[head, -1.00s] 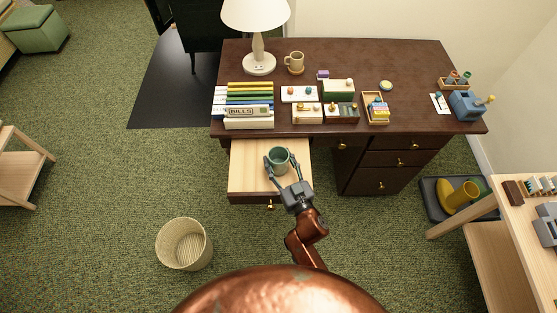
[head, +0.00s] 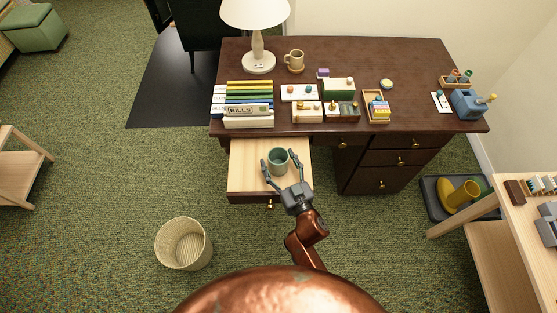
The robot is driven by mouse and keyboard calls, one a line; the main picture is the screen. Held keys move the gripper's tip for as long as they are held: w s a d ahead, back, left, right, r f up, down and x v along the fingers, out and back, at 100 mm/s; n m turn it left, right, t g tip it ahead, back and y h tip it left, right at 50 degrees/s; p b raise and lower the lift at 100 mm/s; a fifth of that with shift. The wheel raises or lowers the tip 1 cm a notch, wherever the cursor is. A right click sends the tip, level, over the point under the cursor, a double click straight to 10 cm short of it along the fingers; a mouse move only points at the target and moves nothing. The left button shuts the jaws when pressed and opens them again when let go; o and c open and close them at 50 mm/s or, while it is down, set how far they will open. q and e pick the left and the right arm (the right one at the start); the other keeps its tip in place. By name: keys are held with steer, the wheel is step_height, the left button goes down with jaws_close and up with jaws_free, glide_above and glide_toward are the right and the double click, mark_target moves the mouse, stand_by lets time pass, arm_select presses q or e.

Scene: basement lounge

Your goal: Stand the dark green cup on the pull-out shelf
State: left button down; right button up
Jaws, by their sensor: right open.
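The dark green cup (head: 278,161) stands upright on the pull-out shelf (head: 248,180), a pale wood board drawn out from under the desk's left part. My right gripper (head: 281,172) is open, with its fingers spread at the near side of the cup. One finger lies to the left of the cup and the other to the right. I cannot tell whether a fingertip still touches it. My left gripper is not in view.
The dark desk (head: 400,65) holds a lamp (head: 259,50), a beige mug (head: 294,60), books (head: 249,95) and small boxes. A wastebasket (head: 184,244) stands on the carpet at the lower left. The shelf's left part is bare.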

steer(key=shift+r, duration=0.1)
steer(key=shift+s+d, duration=0.1)
steer(key=shift+s, duration=0.1)
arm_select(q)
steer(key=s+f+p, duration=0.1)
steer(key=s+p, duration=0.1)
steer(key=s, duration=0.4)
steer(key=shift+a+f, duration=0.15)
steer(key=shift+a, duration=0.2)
arm_select(e)
steer(key=v, duration=1.1)
steer(key=shift+s, duration=0.3)
steer(key=shift+d, duration=0.1)
stand_by(0.3)
